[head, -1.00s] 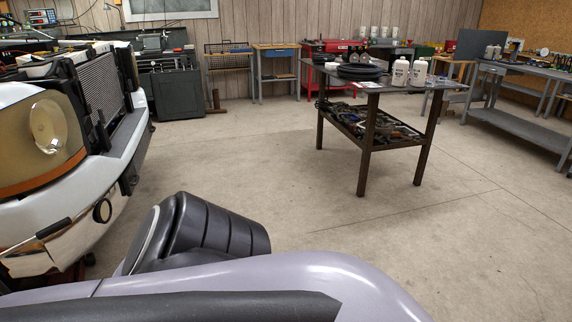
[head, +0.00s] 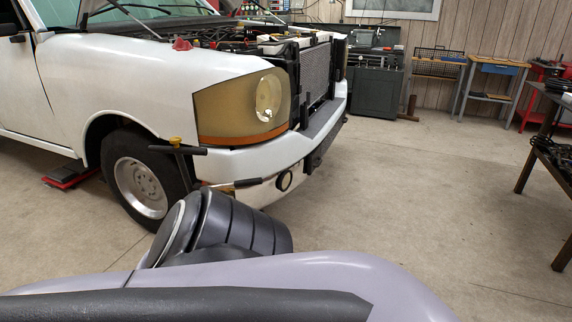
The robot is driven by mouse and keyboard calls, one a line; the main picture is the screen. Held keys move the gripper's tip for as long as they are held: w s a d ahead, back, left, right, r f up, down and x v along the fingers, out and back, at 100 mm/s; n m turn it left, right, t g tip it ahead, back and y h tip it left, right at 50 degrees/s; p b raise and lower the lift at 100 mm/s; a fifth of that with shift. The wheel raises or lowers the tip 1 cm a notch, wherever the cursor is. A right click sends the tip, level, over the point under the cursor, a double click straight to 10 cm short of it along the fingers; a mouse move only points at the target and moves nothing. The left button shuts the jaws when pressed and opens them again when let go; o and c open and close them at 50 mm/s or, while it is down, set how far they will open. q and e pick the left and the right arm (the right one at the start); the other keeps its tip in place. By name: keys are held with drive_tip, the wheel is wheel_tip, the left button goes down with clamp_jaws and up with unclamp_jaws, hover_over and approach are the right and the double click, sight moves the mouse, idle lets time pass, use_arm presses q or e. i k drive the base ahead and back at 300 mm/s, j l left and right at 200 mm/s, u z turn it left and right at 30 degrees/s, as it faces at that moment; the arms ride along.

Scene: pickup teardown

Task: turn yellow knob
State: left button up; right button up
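A small yellow knob (head: 176,141) shows in the head view, left of centre. The lower part of the post overlaps the dark tyre and is hard to make out. Parts of my own arm and body fill the bottom of the view. Neither of my grippers is in view, and nothing shows touching the knob.
The white truck (head: 130,75) stands at the left with its hood up. A dark table (head: 545,150) stands at the right edge. The concrete floor between is clear.

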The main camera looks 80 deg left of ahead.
sight(175, 141)
drive_tip(key=u, duration=3.1)
